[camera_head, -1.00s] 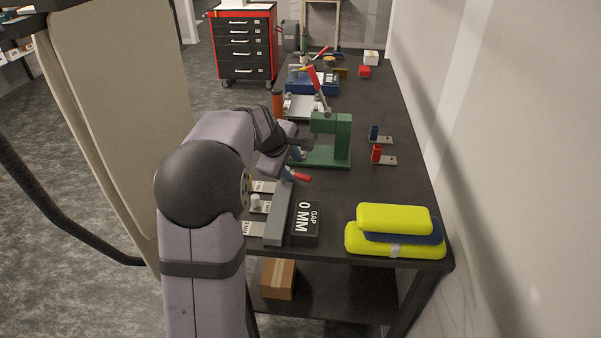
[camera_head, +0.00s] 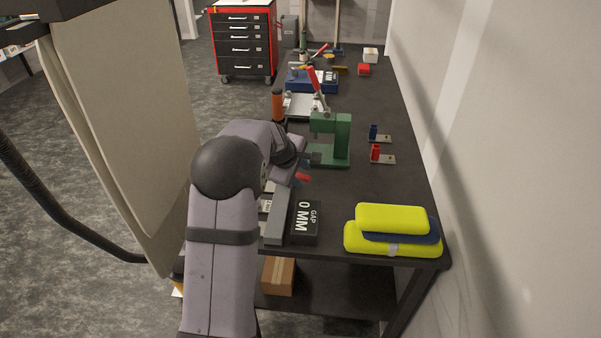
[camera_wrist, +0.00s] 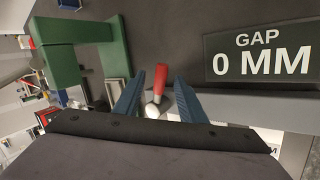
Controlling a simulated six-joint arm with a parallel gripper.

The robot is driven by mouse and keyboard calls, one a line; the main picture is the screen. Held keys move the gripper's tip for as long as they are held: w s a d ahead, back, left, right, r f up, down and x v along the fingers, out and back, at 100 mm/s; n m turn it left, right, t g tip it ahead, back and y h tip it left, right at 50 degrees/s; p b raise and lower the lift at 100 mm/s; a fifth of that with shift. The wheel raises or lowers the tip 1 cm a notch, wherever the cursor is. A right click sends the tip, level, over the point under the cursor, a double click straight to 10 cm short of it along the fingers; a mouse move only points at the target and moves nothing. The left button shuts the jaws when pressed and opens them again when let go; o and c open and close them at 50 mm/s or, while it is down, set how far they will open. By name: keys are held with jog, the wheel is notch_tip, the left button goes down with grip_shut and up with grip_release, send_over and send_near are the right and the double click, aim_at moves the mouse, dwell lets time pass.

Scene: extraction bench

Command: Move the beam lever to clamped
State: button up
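The beam lever has a red handle (camera_wrist: 160,76) and a pale metal knob or pivot at its base (camera_wrist: 152,110). It stands beside the grey beam (camera_wrist: 245,106) in the wrist view. In the head view only a bit of the red handle (camera_head: 303,177) shows past my wrist, at the far end of the beam (camera_head: 279,220). My gripper (camera_wrist: 158,82) is open, with one blue finger on each side of the lever. I cannot tell whether either finger touches it. The black display (camera_wrist: 262,52) reads "GAP 0 MM".
A green press (camera_head: 342,142) stands just beyond the lever and close to my wrist. Yellow and blue cases (camera_head: 392,228) lie at the front right of the bench. Red (camera_head: 376,153) and blue (camera_head: 373,132) small clamps stand at the right. Bench between them and the display is clear.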

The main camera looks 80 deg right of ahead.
jog(key=shift+f, duration=0.15)
jog(key=shift+c, duration=0.2)
grip_shut()
